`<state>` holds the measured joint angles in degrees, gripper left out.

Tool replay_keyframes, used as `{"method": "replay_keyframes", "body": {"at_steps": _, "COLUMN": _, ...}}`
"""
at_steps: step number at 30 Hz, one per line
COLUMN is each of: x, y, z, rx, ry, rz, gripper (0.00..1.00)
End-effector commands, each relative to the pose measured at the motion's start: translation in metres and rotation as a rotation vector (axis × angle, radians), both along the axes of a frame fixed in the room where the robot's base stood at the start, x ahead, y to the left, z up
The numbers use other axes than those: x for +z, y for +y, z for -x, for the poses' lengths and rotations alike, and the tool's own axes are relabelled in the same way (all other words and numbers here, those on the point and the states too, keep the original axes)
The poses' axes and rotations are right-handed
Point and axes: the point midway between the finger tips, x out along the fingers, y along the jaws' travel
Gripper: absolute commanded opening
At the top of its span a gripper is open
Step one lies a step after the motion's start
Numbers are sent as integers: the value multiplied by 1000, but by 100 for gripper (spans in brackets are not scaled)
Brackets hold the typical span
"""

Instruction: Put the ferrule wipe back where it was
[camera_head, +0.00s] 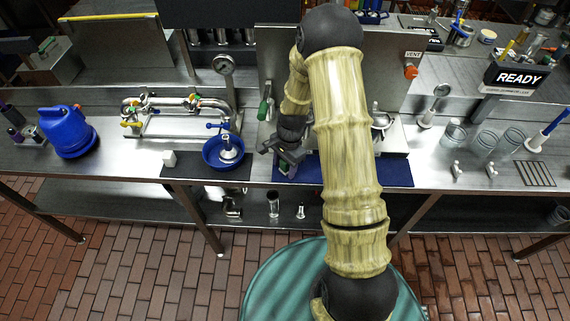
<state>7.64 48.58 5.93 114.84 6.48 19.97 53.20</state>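My gripper (272,149) is over the bench's front part, just right of the blue round tray and at the left end of a dark blue mat (398,174). Its fingers are small and dark here, and I cannot tell whether they are open or shut. A small pale greyish patch shows just below the gripper; I cannot tell whether it is held. I cannot surely pick out the ferrule wipe.
A valve and pipe assembly (160,117) stands at the left, beside a blue jug (67,132). A gauge (224,65) rises behind the blue tray. My arm hides part of the middle.

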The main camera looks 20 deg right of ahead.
Motion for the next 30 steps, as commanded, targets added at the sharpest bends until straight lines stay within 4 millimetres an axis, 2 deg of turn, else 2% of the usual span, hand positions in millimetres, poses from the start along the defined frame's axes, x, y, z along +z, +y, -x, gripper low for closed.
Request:
{"method": "replay_keyframes", "body": {"at_steps": 7, "x": 5, "y": -2, "z": 0, "rx": -3, "ry": -1, "rz": 1, "gripper": 51}}
{"method": "replay_keyframes", "body": {"at_steps": 11, "x": 17, "y": -3, "z": -2, "rx": -2, "ry": -4, "rz": 1, "gripper": 51}}
{"method": "replay_keyframes", "body": {"at_steps": 24, "x": 93, "y": -11, "z": -6, "rx": -1, "ry": -6, "rz": 1, "gripper": 51}}
{"method": "replay_keyframes", "body": {"at_steps": 30, "x": 118, "y": -14, "z": -6, "rx": 0, "ry": -1, "rz": 0, "gripper": 51}}
